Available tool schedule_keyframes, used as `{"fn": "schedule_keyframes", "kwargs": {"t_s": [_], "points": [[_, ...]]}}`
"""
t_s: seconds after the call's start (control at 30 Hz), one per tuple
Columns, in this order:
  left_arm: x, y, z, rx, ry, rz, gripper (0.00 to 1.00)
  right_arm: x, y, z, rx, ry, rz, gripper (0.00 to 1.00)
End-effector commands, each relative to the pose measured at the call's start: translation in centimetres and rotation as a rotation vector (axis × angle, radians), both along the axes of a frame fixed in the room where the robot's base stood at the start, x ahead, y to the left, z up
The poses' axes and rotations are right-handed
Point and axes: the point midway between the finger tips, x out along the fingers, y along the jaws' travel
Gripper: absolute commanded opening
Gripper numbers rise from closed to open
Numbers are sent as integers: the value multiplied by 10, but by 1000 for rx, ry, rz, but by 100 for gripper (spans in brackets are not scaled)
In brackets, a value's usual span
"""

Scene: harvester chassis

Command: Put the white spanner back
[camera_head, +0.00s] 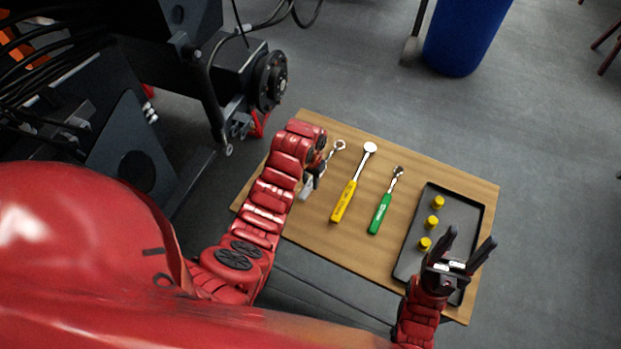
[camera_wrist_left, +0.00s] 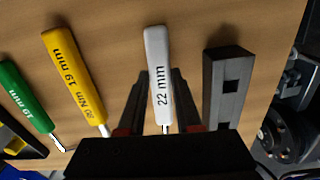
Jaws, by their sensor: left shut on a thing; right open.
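The white spanner (camera_wrist_left: 158,62), marked 22 mm, has its handle between the fingers of my left gripper (camera_wrist_left: 160,100) in the left wrist view. That gripper is shut on it. In the head view my left gripper (camera_head: 316,174) is at the left part of the wooden table, with the spanner's pale handle (camera_head: 306,191) below it and its metal ring end (camera_head: 339,145) beyond it. I cannot tell whether the spanner touches the table. My right gripper (camera_head: 464,252) is open and empty over the black tray.
A yellow tool (camera_head: 343,202) and a green tool (camera_head: 380,214) lie to the right on the wooden table (camera_head: 300,235). The black tray (camera_head: 466,204) holds yellow pieces (camera_head: 432,222). A dark square bar (camera_wrist_left: 228,85) lies beside the spanner. Harvester machinery (camera_head: 270,80) stands at the upper left.

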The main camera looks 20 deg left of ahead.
Motion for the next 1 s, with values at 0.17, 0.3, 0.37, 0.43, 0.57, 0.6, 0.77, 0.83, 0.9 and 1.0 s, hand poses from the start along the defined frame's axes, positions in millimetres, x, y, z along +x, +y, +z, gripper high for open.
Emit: {"fn": "schedule_keyframes", "kwargs": {"t_s": [0.17,0.3,0.37,0.43,0.57,0.6,0.77,0.83,0.9,1.0], "points": [[0,0,-2,0,-1,-1,0,0,0,-1,0,0,0,61],[0,0,-1,0,-1,-1,35,0,0,-1,0,0,0,61],[1,0,-1,0,-1,-1,46,0,0,-1,0,0,0,61],[0,0,-1,0,-1,-1,58,0,0,-1,0,0,0,61],[0,0,-2,0,-1,-1,68,0,0,-1,0,0,0,61],[0,0,-2,0,-1,-1,68,0,0,-1,0,0,0,61],[0,0,-2,0,0,-1,68,0,0,-1,0,0,0,61],[0,0,0,0,-1,-1,68,0,0,-3,0,0,0,61],[1,0,3,-1,-2,-1,68,0,0,-5,0,0,0,61],[2,0,13,-2,-6,-2,68,0,0,-10,0,0,0,61]]}}
